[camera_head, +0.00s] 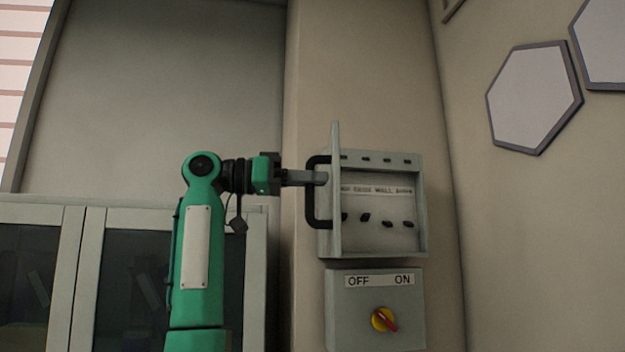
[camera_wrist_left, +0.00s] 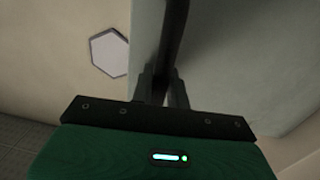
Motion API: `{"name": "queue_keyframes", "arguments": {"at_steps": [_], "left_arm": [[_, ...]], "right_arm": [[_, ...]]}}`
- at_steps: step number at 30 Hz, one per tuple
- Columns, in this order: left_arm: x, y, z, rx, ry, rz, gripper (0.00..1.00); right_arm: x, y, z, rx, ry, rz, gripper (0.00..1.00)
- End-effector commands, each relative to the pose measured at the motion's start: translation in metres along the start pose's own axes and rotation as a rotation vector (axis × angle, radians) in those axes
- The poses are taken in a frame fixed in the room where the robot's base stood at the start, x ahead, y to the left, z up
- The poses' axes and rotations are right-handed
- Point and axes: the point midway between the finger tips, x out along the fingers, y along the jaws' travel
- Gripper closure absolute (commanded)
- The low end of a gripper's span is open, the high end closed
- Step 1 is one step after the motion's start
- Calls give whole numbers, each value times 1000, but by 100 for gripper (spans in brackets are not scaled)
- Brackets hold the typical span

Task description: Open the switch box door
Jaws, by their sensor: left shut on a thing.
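The switch box (camera_head: 380,205) is mounted on the wall column in the head view, with its inside showing a label strip and rows of small dark switches. Its door (camera_head: 335,190) stands swung out toward me, seen nearly edge-on. A black handle (camera_head: 312,205) is on the door's left face. My left gripper (camera_head: 318,178) is shut on the handle near its upper part. In the left wrist view the dark handle bar (camera_wrist_left: 174,35) runs up from between the fingers, beside the pale door (camera_wrist_left: 240,60). My right gripper is not in view.
Below the switch box is a grey box (camera_head: 375,285) marked OFF and ON with a red and yellow rotary knob (camera_head: 384,320). A glass-fronted cabinet (camera_head: 90,270) stands at the lower left. Hexagonal panels (camera_head: 535,97) are on the right wall.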

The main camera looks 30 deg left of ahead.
Motion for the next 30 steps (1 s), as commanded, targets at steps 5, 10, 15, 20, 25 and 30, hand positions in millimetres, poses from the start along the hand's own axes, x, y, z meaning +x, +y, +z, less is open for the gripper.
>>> {"name": "queue_keyframes", "arguments": {"at_steps": [5,10,15,20,25,30], "left_arm": [[0,0,0,0,-2,1,78],[1,0,0,0,-1,1,78],[-3,0,1,0,0,0,78],[-25,0,3,0,2,-2,78],[-64,0,3,0,2,-3,78],[-101,0,2,0,1,-1,78]], "right_arm": [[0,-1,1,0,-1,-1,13],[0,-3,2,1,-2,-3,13],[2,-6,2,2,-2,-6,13],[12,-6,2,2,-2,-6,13],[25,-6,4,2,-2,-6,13],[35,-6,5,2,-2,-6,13]]}}
